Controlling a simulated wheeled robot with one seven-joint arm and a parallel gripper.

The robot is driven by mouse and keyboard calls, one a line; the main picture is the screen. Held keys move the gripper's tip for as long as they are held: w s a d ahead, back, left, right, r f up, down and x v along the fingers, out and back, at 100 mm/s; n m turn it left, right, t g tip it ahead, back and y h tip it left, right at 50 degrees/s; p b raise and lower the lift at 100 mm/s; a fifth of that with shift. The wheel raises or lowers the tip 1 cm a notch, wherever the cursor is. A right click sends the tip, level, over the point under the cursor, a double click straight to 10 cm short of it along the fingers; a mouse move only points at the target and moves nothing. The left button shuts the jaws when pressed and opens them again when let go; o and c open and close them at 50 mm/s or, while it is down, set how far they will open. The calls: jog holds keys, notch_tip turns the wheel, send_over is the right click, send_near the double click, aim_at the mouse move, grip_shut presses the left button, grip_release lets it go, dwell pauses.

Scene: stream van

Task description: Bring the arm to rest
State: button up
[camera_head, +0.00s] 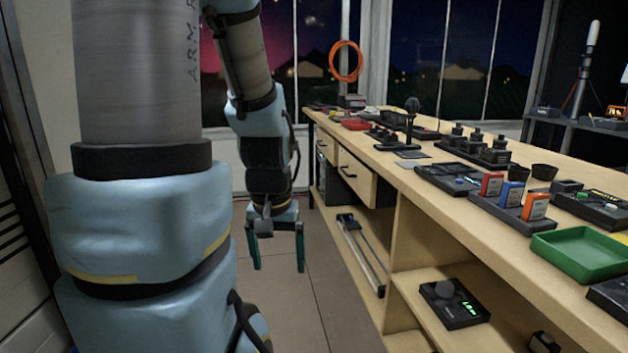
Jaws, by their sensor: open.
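My arm fills the left side of the head view and bends down in front of the windows. My gripper (276,246) hangs at the arm's end, pointing down over the tiled floor. Its two dark green fingers are spread apart with nothing between them. It is left of the long wooden workbench (425,190) and clear of it, below the height of the bench top.
The bench top carries a green tray (581,256), red, blue and orange boxes (511,194) in a dark holder, and several dark devices. A dark device (453,303) sits on the lower shelf. The floor (322,300) between my arm and the bench is clear.

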notch_tip(320, 180, up, 12)
jog(key=p, duration=0.9)
jog(key=shift+f, duration=0.2)
